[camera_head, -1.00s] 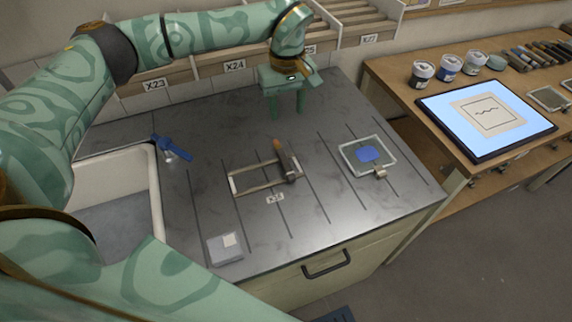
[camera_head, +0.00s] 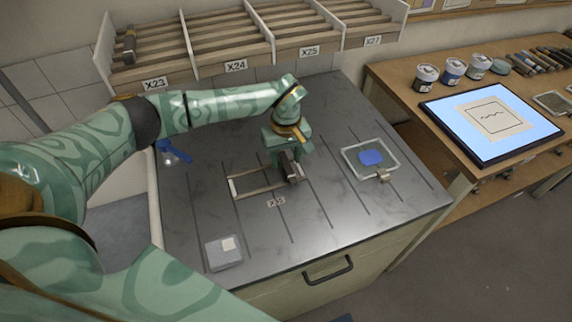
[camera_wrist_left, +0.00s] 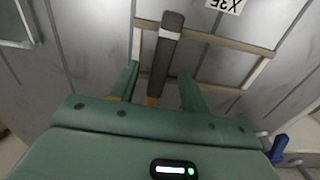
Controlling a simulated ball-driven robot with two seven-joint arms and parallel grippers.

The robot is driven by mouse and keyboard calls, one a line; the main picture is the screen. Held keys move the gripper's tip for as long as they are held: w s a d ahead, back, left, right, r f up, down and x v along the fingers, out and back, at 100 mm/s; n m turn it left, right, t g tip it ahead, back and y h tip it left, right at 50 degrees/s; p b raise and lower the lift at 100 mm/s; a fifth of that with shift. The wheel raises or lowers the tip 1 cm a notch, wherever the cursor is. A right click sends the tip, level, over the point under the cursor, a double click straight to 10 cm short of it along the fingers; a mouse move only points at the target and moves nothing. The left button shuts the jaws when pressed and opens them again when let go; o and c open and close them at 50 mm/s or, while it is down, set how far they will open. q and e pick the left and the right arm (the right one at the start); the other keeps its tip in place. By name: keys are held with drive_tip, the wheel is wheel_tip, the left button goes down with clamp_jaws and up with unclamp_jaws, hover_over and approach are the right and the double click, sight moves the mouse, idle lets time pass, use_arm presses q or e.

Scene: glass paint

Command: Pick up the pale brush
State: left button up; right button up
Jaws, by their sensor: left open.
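A brush (camera_head: 291,170) with a dark head, a pale band and an orange-brown handle end lies across a low wooden rest (camera_head: 233,188) on the grey counter. It shows larger in the left wrist view (camera_wrist_left: 165,50), where its handle end is partly hidden low between my fingers. My left gripper (camera_head: 284,160) is open over the brush's far end. In the left wrist view my left gripper (camera_wrist_left: 158,88) has one finger on each side of the brush, with gaps visible. I cannot tell its exact height. My right gripper is not in view.
A glass plate with blue paint (camera_head: 350,158) lies right of the rest. A small grey pad (camera_head: 220,256) is at the front left. Labelled shelves (camera_head: 225,52) stand behind; a bright panel (camera_head: 515,128) is at the right.

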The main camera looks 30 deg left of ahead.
use_arm(q)
drive_tip(key=shift+f, duration=0.6)
drive_tip(key=shift+c, duration=0.3)
clamp_jaws()
drive_tip(key=shift+r, duration=0.15)
